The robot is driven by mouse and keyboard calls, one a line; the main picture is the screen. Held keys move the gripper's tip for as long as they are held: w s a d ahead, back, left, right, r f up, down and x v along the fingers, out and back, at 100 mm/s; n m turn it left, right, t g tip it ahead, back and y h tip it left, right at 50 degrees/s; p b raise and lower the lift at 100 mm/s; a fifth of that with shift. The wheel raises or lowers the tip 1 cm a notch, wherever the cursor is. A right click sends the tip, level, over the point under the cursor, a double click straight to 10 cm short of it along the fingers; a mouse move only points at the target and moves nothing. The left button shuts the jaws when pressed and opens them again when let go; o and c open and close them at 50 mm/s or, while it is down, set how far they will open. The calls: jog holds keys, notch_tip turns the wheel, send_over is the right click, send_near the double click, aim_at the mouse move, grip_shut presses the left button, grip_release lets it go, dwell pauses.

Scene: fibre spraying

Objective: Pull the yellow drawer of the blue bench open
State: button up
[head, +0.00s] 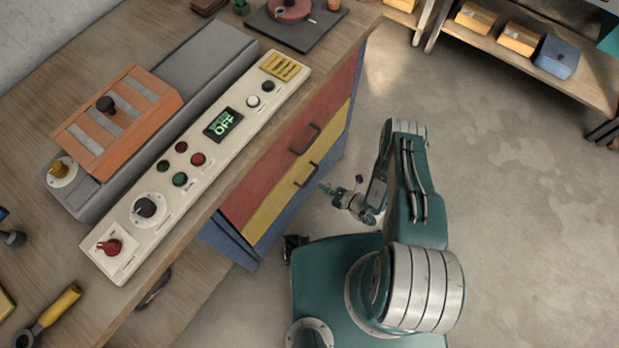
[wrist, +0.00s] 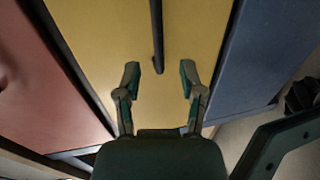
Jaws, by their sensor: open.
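The yellow drawer (head: 268,216) is the middle front of the blue bench (head: 336,140), between a red drawer above and a blue one below. It looks flush with its neighbours. Its dark bar handle (head: 307,176) stands off the front. My gripper (head: 325,187) is close in front of this handle. In the wrist view, the yellow front (wrist: 110,35) fills the middle and the handle (wrist: 157,38) runs down from the top edge. My gripper (wrist: 158,82) is open there, one finger on each side of the handle's lower end. I cannot see any contact.
The red drawer (head: 262,185) has its own handle (head: 305,138) just above. The wooden benchtop (head: 230,178) carries a control panel (head: 150,205) reading OFF and an orange-topped machine (head: 120,120). Concrete floor (head: 510,200) is clear to the right. A shelf (head: 490,48) with boxes stands behind.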

aim_at(310, 178)
jog(key=x, duration=0.6)
jog(key=shift+a, duration=0.1)
grip_shut()
